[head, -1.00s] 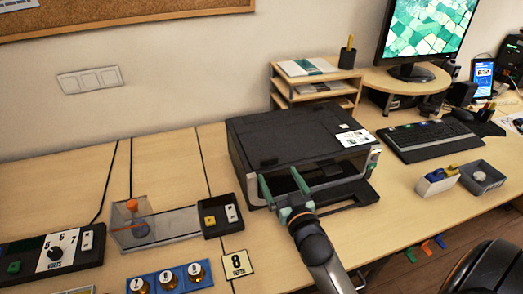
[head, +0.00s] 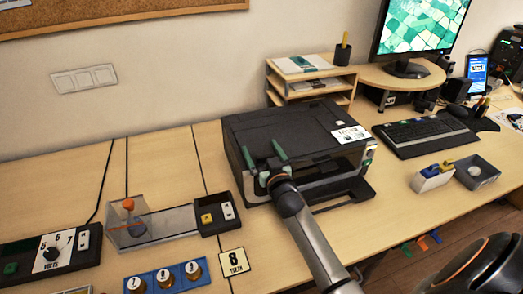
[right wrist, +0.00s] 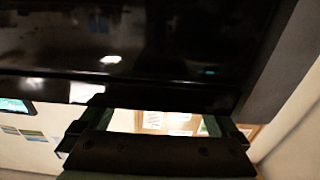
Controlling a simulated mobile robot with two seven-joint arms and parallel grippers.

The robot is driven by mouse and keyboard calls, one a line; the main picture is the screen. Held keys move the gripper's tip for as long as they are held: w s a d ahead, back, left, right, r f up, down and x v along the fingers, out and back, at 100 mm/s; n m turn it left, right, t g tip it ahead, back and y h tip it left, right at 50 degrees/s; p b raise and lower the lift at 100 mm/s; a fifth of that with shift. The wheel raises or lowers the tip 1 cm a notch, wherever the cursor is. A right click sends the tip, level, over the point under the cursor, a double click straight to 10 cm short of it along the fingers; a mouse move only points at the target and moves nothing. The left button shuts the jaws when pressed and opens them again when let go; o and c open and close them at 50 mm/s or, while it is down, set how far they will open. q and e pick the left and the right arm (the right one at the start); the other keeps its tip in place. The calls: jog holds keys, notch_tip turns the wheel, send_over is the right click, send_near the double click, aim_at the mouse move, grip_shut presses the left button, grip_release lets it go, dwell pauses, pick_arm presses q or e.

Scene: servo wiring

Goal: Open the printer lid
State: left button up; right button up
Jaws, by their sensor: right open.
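The dark printer (head: 237,172) stands on the desk at the centre of the head view. Its flat lid (head: 295,122) is down, with a white label (head: 350,134) at the right. My right gripper (head: 263,157) is open, its two green fingers at the lid's front left edge, holding nothing. Whether they touch the lid I cannot tell. In the right wrist view, the open gripper (right wrist: 155,120) is below a dark glossy surface that seems to be the printer. My left gripper is not in view.
A wooden paper shelf (head: 310,82) stands behind the printer. A keyboard (head: 425,132) and a tape dispenser (head: 433,178) are to the right. A clear-covered tray (head: 170,222) and a switch box (head: 219,214) are to the left. A card numbered 8 (head: 233,261) lies in front.

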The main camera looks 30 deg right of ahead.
jog(key=shift+c, duration=0.3)
grip_shut()
dwell(0.4)
